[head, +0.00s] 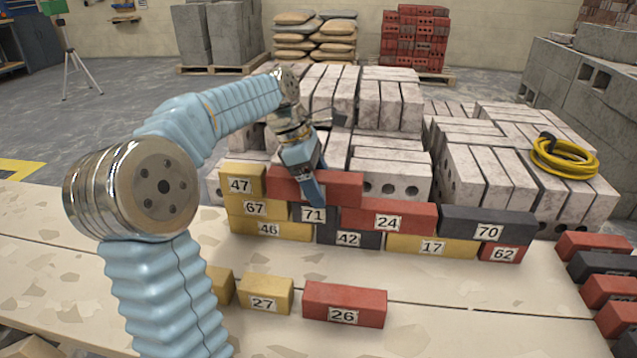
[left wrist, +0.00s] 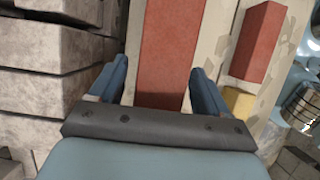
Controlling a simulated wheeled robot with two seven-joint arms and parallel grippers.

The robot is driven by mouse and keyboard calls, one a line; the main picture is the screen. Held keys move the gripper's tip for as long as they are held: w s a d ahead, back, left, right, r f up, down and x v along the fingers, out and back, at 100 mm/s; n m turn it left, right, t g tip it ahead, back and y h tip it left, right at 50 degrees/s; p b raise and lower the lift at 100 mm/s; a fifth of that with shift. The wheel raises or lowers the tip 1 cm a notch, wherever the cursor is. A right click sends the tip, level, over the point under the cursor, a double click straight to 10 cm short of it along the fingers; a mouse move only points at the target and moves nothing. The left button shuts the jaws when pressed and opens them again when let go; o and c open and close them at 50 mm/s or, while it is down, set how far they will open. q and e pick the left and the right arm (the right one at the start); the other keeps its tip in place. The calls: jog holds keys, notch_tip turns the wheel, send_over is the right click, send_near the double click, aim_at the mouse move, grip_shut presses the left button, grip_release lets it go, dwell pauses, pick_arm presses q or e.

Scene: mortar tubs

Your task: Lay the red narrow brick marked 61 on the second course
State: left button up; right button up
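A red brick (head: 341,188) with no readable number lies at the top of the wall, beside yellow brick 47 (head: 240,184) and above dark brick 71 (head: 312,214). My left gripper (head: 314,185) comes down over its middle, and one finger crosses its front face. In the left wrist view the fingers (left wrist: 158,85) stand either side of a red brick (left wrist: 166,45), with a narrow gap at the left finger. The second course shows 67 (head: 254,208), 71, red 24 (head: 388,218) and dark 70 (head: 488,225). My right gripper is out of view.
Red brick 26 (head: 345,304) and yellow brick 27 (head: 265,294) lie on the slab in front. More red and dark bricks (head: 605,268) are at the right. Grey block stacks (head: 390,165) stand close behind the wall. A yellow cable coil (head: 565,157) lies on them.

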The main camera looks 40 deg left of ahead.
pick_arm(q)
jog(key=p+v, duration=0.2)
jog(key=v, duration=0.9)
jog(key=shift+r+p, duration=0.3)
jog(key=shift+r, duration=0.05)
jog(key=shift+a+r, duration=0.15)
jog(key=shift+r, duration=0.1)
